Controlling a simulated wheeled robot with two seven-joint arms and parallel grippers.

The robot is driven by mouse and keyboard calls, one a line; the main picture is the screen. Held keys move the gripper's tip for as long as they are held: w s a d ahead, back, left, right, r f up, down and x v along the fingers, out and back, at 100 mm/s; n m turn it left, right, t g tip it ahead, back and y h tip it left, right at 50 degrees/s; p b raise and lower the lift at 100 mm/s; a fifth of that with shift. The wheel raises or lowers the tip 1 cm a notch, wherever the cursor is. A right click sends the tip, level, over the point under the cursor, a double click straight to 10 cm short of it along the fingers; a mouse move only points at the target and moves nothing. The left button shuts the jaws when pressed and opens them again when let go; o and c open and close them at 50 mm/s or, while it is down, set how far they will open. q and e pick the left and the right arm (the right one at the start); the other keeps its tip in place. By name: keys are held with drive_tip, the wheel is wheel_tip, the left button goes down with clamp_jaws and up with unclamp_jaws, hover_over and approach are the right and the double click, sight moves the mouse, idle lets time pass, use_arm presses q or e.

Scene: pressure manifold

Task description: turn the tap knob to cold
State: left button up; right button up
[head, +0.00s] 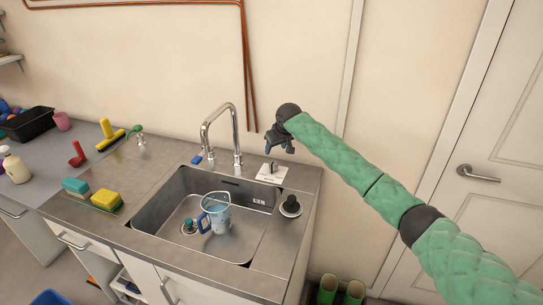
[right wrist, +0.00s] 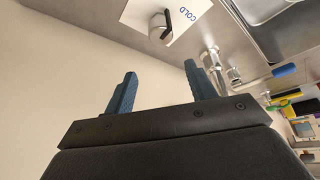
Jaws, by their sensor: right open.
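The tap knob (right wrist: 160,26) is a round metal knob with a black pointer. It stands on a white card (right wrist: 135,14) where the word COLD is readable at one side. The pointer lies near the COLD end, but I cannot tell exactly what it points at. In the head view the small knob (head: 271,168) and card sit on the counter right of the chrome tap (head: 218,137). My right gripper (head: 279,143) is above and behind the knob, near the wall. Its two blue fingers (right wrist: 160,75) are apart with nothing between them. My left gripper is not in view.
The steel sink (head: 165,204) holds a clear jug (head: 216,214) with a blue handle. Sponges (head: 106,200) lie at the left. The wall is close behind the tap.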

sight(274, 162)
drive_tip(key=shift+m+g, duration=0.4)
drive_tip(key=shift+w+a+f+p, duration=0.15)
drive_tip(key=shift+f+p, duration=0.4)
drive_tip(key=shift+f, duration=0.7)
drive_tip(key=shift+w+a+f+p, duration=0.15)
drive_tip(key=shift+f+p, duration=0.35)
drive_tip(key=shift+f, duration=0.75)
drive_tip(key=shift+w+a+f+p, duration=0.15)
drive_tip(key=shift+f+p, duration=0.4)
drive_tip(key=shift+f, duration=0.7)
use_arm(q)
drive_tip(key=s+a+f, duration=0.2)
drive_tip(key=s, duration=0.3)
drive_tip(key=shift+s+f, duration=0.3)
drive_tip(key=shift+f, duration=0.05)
use_arm(e)
drive_tip(key=shift+s, duration=0.1)
drive_tip(key=shift+r, duration=0.1)
drive_tip(key=c, duration=1)
